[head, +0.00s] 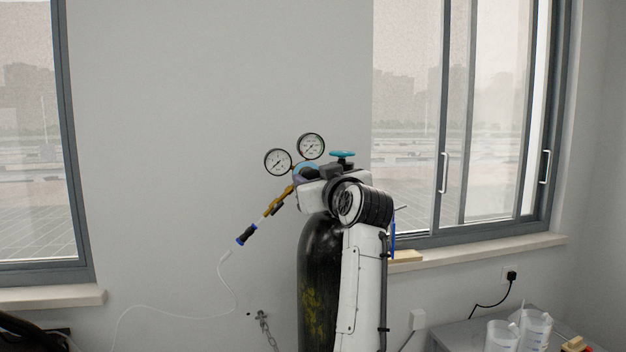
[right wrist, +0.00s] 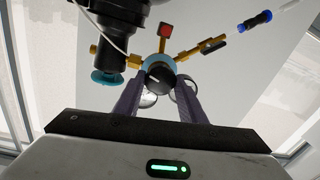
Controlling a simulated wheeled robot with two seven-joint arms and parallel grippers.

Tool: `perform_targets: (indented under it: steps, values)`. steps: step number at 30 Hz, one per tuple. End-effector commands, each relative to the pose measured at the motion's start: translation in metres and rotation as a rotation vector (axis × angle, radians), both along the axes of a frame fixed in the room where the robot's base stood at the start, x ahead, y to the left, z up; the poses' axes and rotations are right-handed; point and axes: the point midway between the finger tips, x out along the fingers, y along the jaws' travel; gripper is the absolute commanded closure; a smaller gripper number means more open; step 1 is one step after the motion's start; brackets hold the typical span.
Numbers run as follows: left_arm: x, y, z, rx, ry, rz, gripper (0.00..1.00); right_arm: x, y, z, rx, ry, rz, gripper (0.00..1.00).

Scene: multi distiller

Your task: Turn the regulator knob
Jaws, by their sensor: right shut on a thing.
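The regulator knob (right wrist: 158,78) is black and round, in front of the blue regulator body (right wrist: 150,62) in the right wrist view. The two purple-grey fingers of my right gripper (right wrist: 160,88) stand on either side of it, shut on it. In the head view, the blue regulator body (head: 303,169) sits at the top of a dark gas cylinder (head: 318,270), and my right gripper (head: 306,181) is in front of it, partly hiding the knob. Two round gauges (head: 278,161) (head: 311,146) rise from the regulator. My left gripper is not in view.
A teal valve handwheel (head: 342,154) is just right of the regulator. A brass outlet (head: 278,201) leads to a thin clear hose (head: 232,285). A chain (head: 264,328) hangs by the cylinder. A bench with beakers (head: 503,336) is at lower right.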

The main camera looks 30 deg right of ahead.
Motion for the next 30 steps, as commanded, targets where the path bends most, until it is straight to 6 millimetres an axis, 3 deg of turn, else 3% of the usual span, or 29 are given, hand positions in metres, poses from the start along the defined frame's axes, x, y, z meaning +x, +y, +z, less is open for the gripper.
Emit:
perform_targets:
  steps: [11,30]
  values:
    - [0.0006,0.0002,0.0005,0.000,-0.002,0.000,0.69,0.0000,-0.0008,-0.0009,-0.106,0.029,-0.003,0.85]
    - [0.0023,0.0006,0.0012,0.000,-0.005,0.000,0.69,0.0004,0.0005,-0.0017,-0.664,0.177,-0.001,0.85]
